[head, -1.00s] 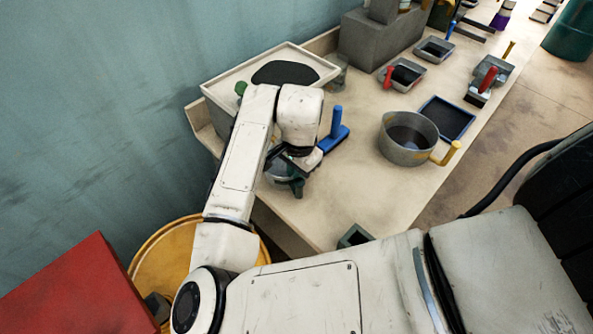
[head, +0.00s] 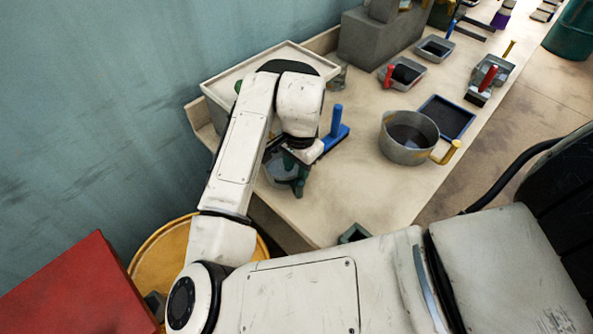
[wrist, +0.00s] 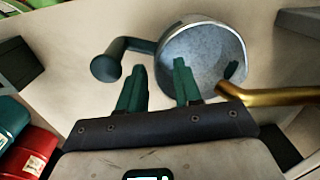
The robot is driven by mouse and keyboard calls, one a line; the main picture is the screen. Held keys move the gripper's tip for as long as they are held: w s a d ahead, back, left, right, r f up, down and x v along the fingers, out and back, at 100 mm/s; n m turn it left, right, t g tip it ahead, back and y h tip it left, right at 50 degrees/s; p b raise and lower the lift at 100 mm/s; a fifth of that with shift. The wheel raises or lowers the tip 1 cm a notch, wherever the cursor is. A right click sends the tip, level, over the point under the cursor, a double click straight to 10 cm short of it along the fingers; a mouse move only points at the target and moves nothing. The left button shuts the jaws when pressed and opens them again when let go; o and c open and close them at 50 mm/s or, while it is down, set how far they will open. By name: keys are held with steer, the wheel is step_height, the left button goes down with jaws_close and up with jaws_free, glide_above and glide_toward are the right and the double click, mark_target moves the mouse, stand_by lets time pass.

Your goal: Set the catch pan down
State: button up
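The catch pan looks to be the round grey pan (wrist: 203,55) with a dark green handle (wrist: 108,62), seen beyond my fingers in the wrist view. In the head view it shows only in part, as a grey round shape (head: 282,167) under my wrist at the near left of the bench. My gripper (wrist: 158,82) has two green fingers standing apart with nothing visible between them. The right fingertip overlaps the pan's rim in the picture; I cannot tell whether they touch. In the head view my gripper (head: 297,178) is low over the bench, partly hidden by my wrist.
A gold rod (wrist: 270,97) lies close right of my fingers in the wrist view. A blue-handled tool (head: 336,132), a grey pot (head: 395,150) with a yellow handle, and a pale tray (head: 222,84) stand nearby. The bench front (head: 340,205) is mostly clear.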

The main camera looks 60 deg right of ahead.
step_height(320, 180, up, 10)
steer(key=shift+s, duration=0.3)
steer(key=shift+f, duration=0.1)
